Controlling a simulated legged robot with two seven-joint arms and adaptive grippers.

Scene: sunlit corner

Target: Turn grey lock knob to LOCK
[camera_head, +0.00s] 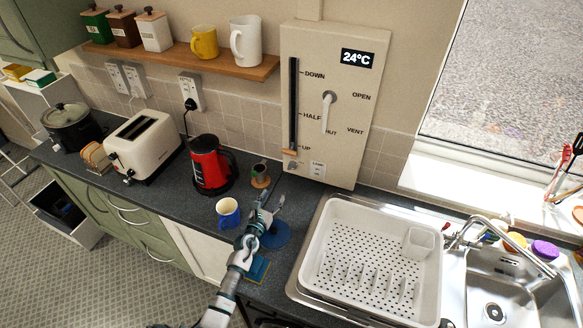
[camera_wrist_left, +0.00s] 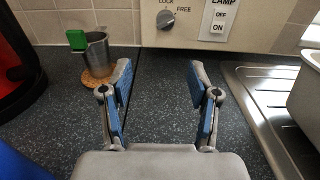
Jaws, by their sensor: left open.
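The grey lock knob (camera_wrist_left: 167,20) is on the lower part of the pale wall panel (camera_wrist_left: 235,32). Its labels LOCK and FREE show above it, LOCK to the upper left and FREE to the right. Its mark appears to point toward FREE, but it is small. In the head view the knob (camera_head: 293,165) is tiny, below the slider's bottom end. My left gripper (camera_head: 268,197) is open and empty over the worktop, in front of the panel and apart from the knob. In the wrist view its blue-padded fingers (camera_wrist_left: 160,88) stand apart, below the knob.
A LAMP switch (camera_wrist_left: 219,20) is right of the knob. A metal cup (camera_wrist_left: 97,55) on a cork coaster stands left of my fingers. A red kettle (camera_head: 211,166) and blue mug (camera_head: 228,212) stand left. A white dish rack (camera_head: 330,270) is right. Worktop below the panel is clear.

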